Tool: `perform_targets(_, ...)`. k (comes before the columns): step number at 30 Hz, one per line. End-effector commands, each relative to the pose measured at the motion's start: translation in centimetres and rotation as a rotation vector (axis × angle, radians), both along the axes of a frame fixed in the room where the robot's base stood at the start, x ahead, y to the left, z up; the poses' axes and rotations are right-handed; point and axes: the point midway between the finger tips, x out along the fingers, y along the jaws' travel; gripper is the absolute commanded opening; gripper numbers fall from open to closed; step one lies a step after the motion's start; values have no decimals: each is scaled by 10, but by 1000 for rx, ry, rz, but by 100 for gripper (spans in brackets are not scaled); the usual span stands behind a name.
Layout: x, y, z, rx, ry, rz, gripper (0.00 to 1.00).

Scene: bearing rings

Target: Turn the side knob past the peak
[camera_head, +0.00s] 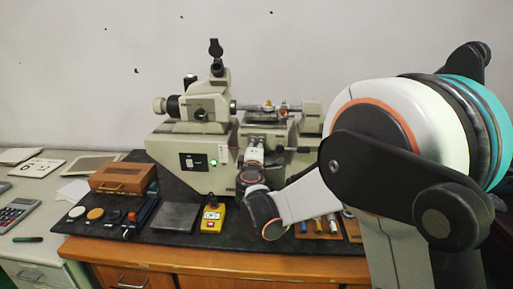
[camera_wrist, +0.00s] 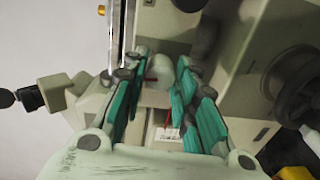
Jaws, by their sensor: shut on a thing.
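The beige measuring machine (camera_head: 172,150) stands on a dark mat in the head view, with an eyepiece on top and a small green light on its front. My gripper (camera_head: 257,142) reaches the machine's front, right of the light. In the wrist view my gripper (camera_wrist: 160,65) has its teal-padded fingers on either side of a pale rounded knob (camera_wrist: 159,69), shut on it. The knob's far side is hidden, and the head view does not show it clearly behind my gripper. I cannot read its turning angle.
A dark handwheel (camera_wrist: 298,88) is on the machine to the right in the wrist view. A yellow control box (camera_head: 212,218), a grey plate (camera_head: 175,217) and a wooden box (camera_head: 122,178) are on the mat. A calculator (camera_head: 14,214) lies far left.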

Motion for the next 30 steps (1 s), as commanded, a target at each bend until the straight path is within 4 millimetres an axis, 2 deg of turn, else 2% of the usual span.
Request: perform_targets(30, 0, -1, -3, 965, -33, -2, 3)
